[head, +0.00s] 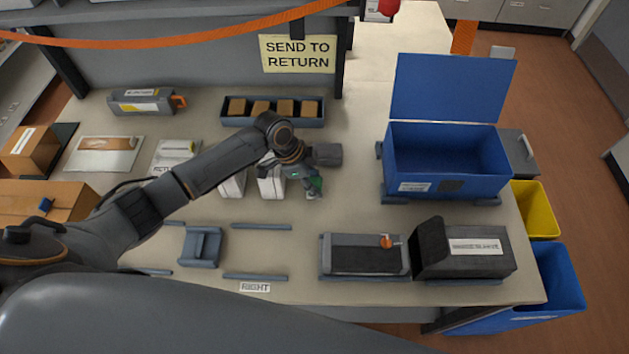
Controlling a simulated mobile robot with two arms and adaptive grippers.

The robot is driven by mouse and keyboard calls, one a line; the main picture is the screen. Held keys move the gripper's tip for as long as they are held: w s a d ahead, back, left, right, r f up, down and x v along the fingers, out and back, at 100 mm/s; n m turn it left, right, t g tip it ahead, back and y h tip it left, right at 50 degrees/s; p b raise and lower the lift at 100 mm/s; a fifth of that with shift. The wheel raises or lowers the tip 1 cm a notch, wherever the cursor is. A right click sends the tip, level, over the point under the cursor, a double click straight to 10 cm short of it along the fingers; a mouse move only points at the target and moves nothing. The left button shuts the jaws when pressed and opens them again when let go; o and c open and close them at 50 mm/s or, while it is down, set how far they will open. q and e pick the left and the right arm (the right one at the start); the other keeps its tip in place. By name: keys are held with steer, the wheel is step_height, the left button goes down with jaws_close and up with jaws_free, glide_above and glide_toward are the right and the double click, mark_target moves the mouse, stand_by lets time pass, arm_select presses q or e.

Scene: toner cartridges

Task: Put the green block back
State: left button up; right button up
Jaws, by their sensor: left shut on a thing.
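The green block (317,184) shows as a small dark green piece at the end of my left arm, over the middle of the table. My left gripper (312,190) is shut on it. The fingers and wrist hide part of the block. I cannot tell whether it touches the tabletop. My right gripper is not in view.
White boxes (271,187) stand just left of the gripper, partly behind my arm. A tray of brown blocks (272,122) lies behind. An open blue bin (447,185), a black tray (363,274) and a dark box (465,262) stand right. Table between gripper and blue bin is clear.

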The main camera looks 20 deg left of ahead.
arm_select(q)
steer(key=o, duration=1)
steer(key=shift+r, duration=0.1)
steer(key=shift+a+r, duration=0.15)
steer(key=shift+r, duration=0.1)
steer(key=b+v, duration=0.1)
steer(key=v, duration=1)
steer(key=shift+r+b, duration=0.25)
steer(key=shift+b, duration=0.1)
